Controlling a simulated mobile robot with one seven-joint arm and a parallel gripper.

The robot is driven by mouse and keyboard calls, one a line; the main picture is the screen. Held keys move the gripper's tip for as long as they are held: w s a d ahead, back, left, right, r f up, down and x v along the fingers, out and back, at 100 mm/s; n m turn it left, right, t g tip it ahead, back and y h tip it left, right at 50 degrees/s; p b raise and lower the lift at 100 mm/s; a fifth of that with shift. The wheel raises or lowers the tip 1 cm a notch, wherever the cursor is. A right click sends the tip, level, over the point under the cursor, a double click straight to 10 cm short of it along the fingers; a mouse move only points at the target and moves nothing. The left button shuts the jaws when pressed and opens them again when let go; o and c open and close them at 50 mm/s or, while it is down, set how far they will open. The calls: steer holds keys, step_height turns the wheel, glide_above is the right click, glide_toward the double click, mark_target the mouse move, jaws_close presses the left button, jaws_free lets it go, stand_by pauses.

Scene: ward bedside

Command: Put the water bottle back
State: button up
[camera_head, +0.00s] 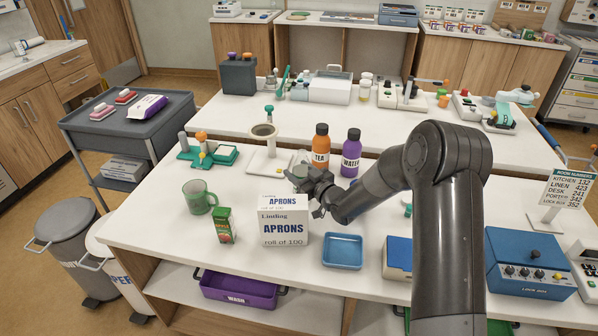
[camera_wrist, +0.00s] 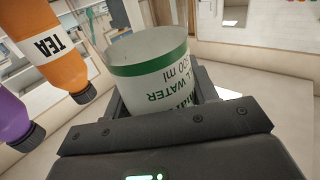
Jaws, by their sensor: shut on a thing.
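My gripper (camera_head: 306,182) is shut on a whitish water bottle (camera_wrist: 155,70) with a green band and green lettering reading "WATER" and "500 ml", seen in the wrist view. It sits between the fingers, and its lower part there is hidden by my gripper. In the head view my gripper hides most of it; its height above the table cannot be told. My gripper is behind the aprons box (camera_head: 284,226).
A beige ring-topped stand (camera_head: 266,147) is left of my gripper. A green mug (camera_head: 199,197) and a small green carton (camera_head: 223,225) stand at the front left. A blue tray (camera_head: 343,251) lies at the front. Bare table (camera_head: 160,215) shows at the left.

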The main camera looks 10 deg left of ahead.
mark_target(306, 158)
steer(key=shift+f, duration=0.15)
steer(key=o, duration=1.2)
steer(key=shift+c, duration=0.2)
steer(key=shift+s+d, duration=0.2)
steer(key=shift+d, duration=0.1)
steer(key=s+d+r, duration=0.1)
steer(key=r, duration=0.1)
steer(key=s+d+r, duration=0.1)
steer(key=r, duration=0.1)
steer(key=d+r, duration=0.1)
steer(key=shift+s+d+r, duration=0.15)
steer(key=shift+s+r, duration=0.25)
steer(key=shift+r, duration=0.6)
steer(key=shift+d, duration=0.1)
